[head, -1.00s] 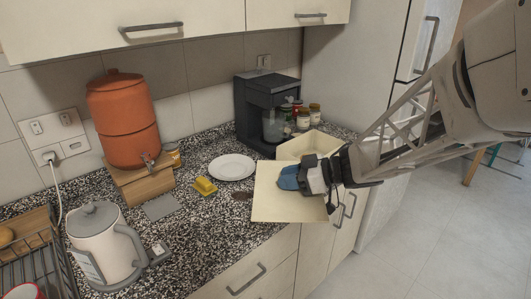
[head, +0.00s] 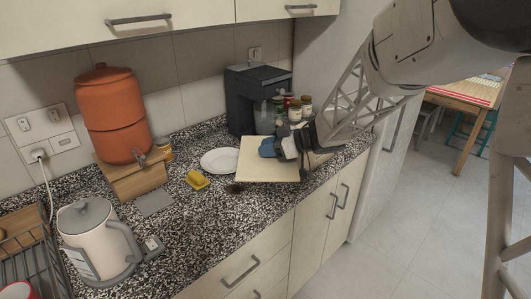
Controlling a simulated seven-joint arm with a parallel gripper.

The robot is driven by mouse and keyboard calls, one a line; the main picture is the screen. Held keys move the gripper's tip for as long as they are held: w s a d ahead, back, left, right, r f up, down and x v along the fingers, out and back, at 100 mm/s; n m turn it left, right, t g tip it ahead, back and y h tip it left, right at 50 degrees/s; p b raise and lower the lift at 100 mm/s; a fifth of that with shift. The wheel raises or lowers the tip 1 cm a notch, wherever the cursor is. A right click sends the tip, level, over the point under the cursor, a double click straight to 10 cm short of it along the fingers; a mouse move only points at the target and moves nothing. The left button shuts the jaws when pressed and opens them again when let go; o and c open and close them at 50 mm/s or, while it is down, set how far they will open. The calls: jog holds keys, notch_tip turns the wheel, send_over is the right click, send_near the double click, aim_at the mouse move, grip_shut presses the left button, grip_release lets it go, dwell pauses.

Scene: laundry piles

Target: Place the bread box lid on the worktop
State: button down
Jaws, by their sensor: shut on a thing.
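The bread box lid (head: 258,172) is a flat cream panel in the head view, right of the white plate. My gripper (head: 272,147), with a blue fingertip showing, is shut on the lid at its right part. The lid lies roughly level, low over the speckled worktop (head: 212,222) near its front edge; I cannot tell whether it touches. The bread box (head: 318,158), cream, is mostly hidden behind my gripper and the lid.
A white plate (head: 220,161) and a yellow sponge-like item (head: 197,180) lie just left of the lid. A black coffee machine (head: 250,98) and several jars (head: 295,108) stand behind. A kettle (head: 95,240) and orange dispenser (head: 118,115) stand left. Bare worktop lies in front of the plate.

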jog(key=shift+w+a+f, duration=0.1)
jog(key=shift+w+a, duration=0.1)
jog(key=shift+w, duration=0.4)
jog(key=shift+w+a, duration=0.15)
jog(key=shift+w, duration=0.45)
jog(key=shift+f, duration=1.75)
jog(key=shift+f, duration=0.6)
jog(key=c, duration=0.9)
grip_release()
jog(key=shift+o, duration=0.2)
jog(key=shift+r, duration=0.15)
jog(key=shift+r, duration=0.55)
jog(key=v, duration=1.2)
